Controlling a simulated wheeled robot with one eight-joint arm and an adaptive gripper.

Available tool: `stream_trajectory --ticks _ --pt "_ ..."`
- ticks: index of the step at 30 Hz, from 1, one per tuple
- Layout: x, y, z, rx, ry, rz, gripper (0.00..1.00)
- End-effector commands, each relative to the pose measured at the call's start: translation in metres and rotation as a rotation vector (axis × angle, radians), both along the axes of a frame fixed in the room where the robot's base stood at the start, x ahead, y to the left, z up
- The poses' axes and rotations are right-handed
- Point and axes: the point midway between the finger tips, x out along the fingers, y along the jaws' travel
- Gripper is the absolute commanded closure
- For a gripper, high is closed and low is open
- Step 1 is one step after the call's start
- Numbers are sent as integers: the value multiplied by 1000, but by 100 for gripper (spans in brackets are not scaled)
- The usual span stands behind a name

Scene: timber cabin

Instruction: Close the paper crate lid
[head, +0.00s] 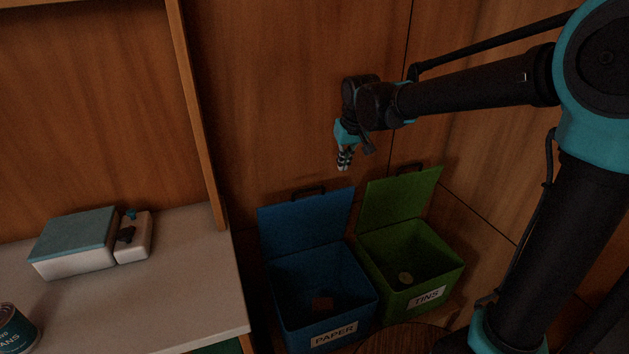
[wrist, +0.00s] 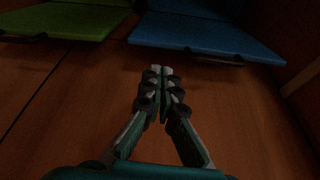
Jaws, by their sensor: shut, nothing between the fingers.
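The blue paper crate (head: 322,297) stands on the floor against the timber wall, with a white PAPER label on its front. Its blue lid (head: 306,222) is open, tilted up at the back with a dark handle on its top edge. A small reddish thing lies inside the crate. My gripper (head: 344,168) is shut and empty, above the crate and apart from the lid, near the wall. In the wrist view my gripper (wrist: 161,72) is also shut, with the blue lid (wrist: 205,36) beyond it on the right.
A green TINS crate (head: 415,275) stands to the right with its lid (head: 400,198) open too; a round tin lies inside. On the left a pale counter (head: 190,290) bears a teal-topped box (head: 75,240), a small white thing and a can (head: 15,328). A round wooden top is at the bottom.

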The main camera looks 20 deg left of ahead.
Motion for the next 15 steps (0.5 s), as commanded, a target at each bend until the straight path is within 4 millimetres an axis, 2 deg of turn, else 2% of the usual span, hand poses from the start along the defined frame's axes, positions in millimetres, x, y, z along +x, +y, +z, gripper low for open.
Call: stream_trajectory --ticks 1,3,6,11,15 --pt "0 28 7 -2 1 35 100" --pt "-1 55 14 -2 2 67 100" --pt "-2 79 21 -3 4 94 100" --pt "-2 91 19 -3 4 106 100" --pt "3 94 2 -3 4 105 100"
